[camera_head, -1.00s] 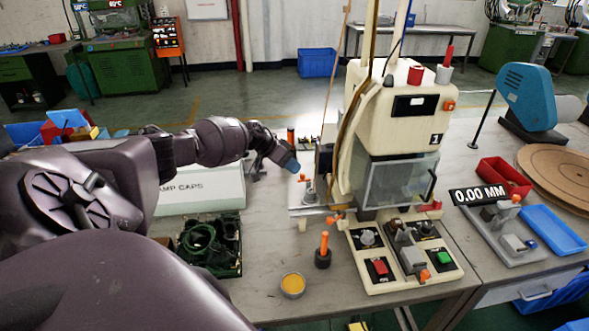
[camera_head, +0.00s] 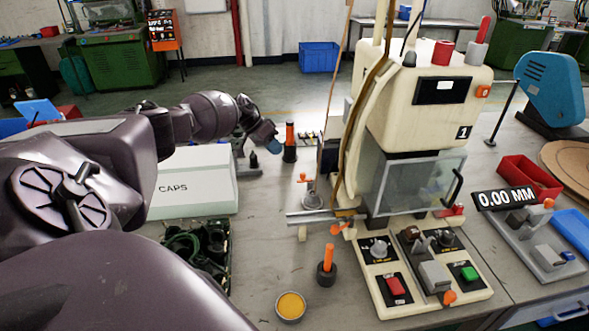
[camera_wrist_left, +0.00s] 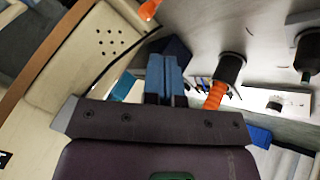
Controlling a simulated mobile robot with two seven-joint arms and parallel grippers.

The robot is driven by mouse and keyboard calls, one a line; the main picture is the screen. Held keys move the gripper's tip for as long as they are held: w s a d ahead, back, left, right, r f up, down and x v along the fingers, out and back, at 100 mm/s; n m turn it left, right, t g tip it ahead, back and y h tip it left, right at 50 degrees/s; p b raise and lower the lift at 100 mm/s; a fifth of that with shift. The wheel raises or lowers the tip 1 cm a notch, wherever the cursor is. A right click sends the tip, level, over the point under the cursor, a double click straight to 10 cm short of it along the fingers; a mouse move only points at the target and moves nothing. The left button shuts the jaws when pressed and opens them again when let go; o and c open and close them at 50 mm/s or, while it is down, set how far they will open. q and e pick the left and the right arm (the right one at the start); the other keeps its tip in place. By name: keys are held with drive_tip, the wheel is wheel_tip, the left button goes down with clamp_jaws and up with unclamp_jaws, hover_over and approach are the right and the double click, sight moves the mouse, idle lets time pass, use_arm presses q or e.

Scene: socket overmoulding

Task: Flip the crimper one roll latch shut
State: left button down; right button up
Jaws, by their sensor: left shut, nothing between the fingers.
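Crimper one (camera_head: 428,115) is the cream machine marked 1, right of centre in the head view. An orange-topped lever (camera_head: 303,178) stands on a small metal fixture at its left side. Another orange handle (camera_head: 340,229) sits lower, near the machine's front left. I cannot tell which orange part is the roll latch, or whether it is open or shut. My left gripper (camera_head: 274,146), with blue fingertips, is above the table, left of and apart from the orange-topped lever. It also shows in the left wrist view (camera_wrist_left: 165,80), its fingers together and empty. My right gripper is out of view.
A black holder with an orange handle (camera_head: 290,145) stands just right of my left gripper. A white caps box (camera_head: 195,185) is at left, a dark green bin (camera_head: 222,225) below it. An orange-handled tool (camera_head: 327,265) and a small yellow-filled tin (camera_head: 290,306) stand in front.

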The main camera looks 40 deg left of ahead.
sight(305, 177)
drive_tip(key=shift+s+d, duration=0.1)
use_arm(q)
drive_tip(key=b+x, duration=0.2)
drive_tip(key=x, duration=0.8)
drive_tip(key=shift+b, duration=0.35)
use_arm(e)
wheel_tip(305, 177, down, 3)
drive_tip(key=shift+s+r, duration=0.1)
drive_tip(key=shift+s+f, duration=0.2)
use_arm(q)
drive_tip(key=shift+r, duration=0.1)
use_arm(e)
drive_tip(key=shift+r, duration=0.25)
use_arm(q)
drive_tip(key=shift+s+d+p, duration=0.1)
drive_tip(key=shift+s+p, duration=0.05)
drive_tip(key=shift+p, duration=0.25)
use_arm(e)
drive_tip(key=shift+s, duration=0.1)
